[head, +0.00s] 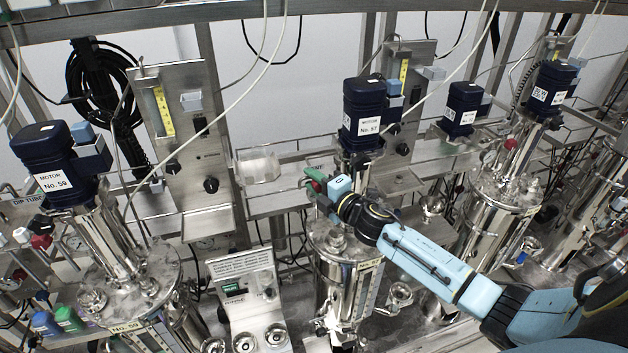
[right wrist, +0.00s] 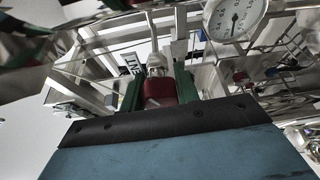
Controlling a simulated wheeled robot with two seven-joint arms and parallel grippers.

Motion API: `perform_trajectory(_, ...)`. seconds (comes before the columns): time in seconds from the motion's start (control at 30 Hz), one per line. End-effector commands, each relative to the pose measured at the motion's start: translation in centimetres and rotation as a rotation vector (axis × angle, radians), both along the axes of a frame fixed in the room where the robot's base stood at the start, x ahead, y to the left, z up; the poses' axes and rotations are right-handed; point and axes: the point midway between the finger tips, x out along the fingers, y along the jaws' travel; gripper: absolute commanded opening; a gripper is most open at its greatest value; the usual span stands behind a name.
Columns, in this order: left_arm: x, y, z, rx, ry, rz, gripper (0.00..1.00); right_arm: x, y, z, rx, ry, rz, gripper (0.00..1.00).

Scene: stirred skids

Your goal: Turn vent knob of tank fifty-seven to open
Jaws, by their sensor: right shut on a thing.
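Tank fifty-seven (head: 336,271) is the steel vessel in the middle of the head view, under the dark blue motor (head: 362,110) labelled No. 57. My right gripper (head: 316,185) reaches the upper left side of this tank from the right. In the right wrist view, the red vent knob (right wrist: 158,93) sits between the green fingertips of my right gripper, which is shut on it. A partly hidden label (right wrist: 132,65) stands behind it. The knob is mostly covered in the head view, and I cannot tell its turn angle. My left gripper is not in view.
Tank 59 (head: 128,287) with its motor (head: 58,165) stands at the left; another tank (head: 489,215) stands at the right. A gauge (right wrist: 236,17) is near the knob in the wrist view. Steel panels (head: 190,140) and hanging hoses crowd the back.

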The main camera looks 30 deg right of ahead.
Motion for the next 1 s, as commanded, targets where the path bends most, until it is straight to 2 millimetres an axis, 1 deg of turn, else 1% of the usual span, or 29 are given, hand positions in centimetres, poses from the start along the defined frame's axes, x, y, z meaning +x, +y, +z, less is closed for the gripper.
perform_trajectory(0.23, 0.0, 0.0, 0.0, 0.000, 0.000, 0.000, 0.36, 0.0, 0.0, -0.1, 0.000, 0.002, -0.001, 0.08)
perform_trajectory(0.27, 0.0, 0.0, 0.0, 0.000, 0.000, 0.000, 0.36, 0.0, 0.0, -0.1, 0.000, 0.002, -0.001, 0.33)
perform_trajectory(0.4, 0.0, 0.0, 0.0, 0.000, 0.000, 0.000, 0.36, 0.0, 0.0, -0.1, 0.001, 0.001, 0.000, 0.51)
perform_trajectory(0.43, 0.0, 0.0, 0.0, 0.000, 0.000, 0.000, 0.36, 0.0, 0.0, -0.1, 0.001, 0.001, 0.000, 0.53)
perform_trajectory(0.77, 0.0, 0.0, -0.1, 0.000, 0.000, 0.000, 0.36, -0.3, 0.0, 0.0, 0.001, 0.000, 0.000, 0.53)
perform_trajectory(0.87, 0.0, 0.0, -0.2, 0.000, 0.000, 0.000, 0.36, -1.1, -0.2, -0.2, 0.001, 0.002, 0.001, 0.53)
perform_trajectory(1.0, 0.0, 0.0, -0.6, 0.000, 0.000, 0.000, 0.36, -3.3, -0.5, -0.2, 0.001, 0.003, 0.001, 0.53)
